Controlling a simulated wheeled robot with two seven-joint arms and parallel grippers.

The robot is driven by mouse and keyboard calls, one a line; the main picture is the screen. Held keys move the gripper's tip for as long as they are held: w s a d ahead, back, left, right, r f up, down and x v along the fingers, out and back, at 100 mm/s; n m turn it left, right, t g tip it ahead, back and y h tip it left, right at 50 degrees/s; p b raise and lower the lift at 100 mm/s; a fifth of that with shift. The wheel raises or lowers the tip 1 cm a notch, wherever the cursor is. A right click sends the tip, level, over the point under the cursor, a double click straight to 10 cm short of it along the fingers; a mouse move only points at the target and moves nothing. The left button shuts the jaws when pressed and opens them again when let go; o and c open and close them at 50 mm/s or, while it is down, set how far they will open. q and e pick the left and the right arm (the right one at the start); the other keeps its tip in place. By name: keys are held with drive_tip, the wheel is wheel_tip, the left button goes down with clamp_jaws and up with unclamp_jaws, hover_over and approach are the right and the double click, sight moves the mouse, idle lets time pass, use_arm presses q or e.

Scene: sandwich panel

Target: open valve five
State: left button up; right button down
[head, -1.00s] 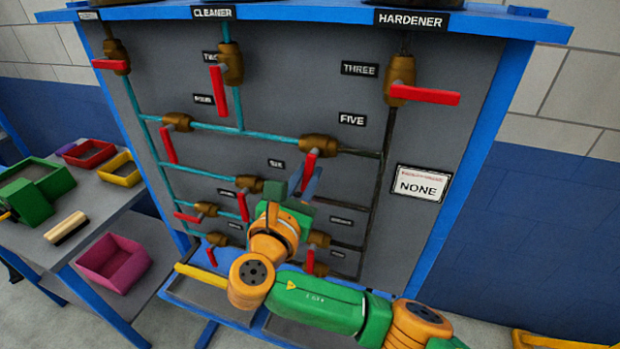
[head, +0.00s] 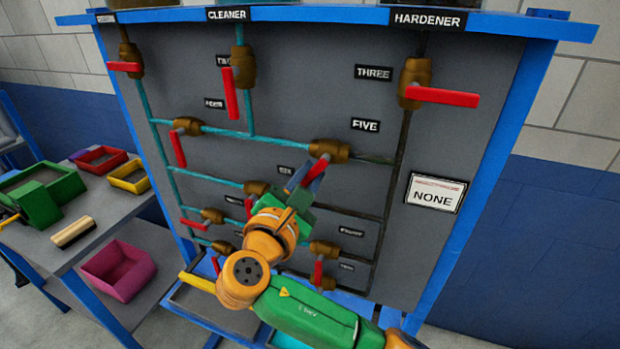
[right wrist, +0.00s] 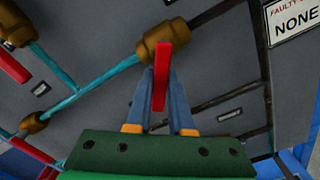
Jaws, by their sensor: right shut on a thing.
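Valve five is a brass body (head: 328,151) on a slanting pipe below the FIVE label (head: 365,125) in the head view. Its red handle (head: 318,169) points down and left, oblique to the pipe. In the right wrist view the brass body (right wrist: 160,42) and the red handle (right wrist: 161,78) are close ahead. My right gripper (head: 304,179) is shut on the handle, with one blue finger on each side of it; its fingers also show in the right wrist view (right wrist: 160,100). My left gripper is not in view.
Other red-handled valves, such as the one by THREE (head: 443,96), stand on the panel (head: 300,80). A NONE sign (head: 435,193) is at the right. A side table (head: 95,221) with bins is at the left. My right forearm hides part of the lower panel.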

sight(308, 182)
drive_tip(key=c, duration=0.8)
unclamp_jaws()
drive_tip(key=shift+w, duration=0.1)
drive_tip(key=b+v, duration=0.1)
drive_tip(key=v, duration=0.2)
drive_tip(key=b+v, duration=0.1)
drive_tip(key=shift+f+b, duration=0.35)
drive_tip(key=v, duration=0.3)
drive_tip(key=shift+r+p, duration=0.3)
drive_tip(key=shift+r, duration=0.1)
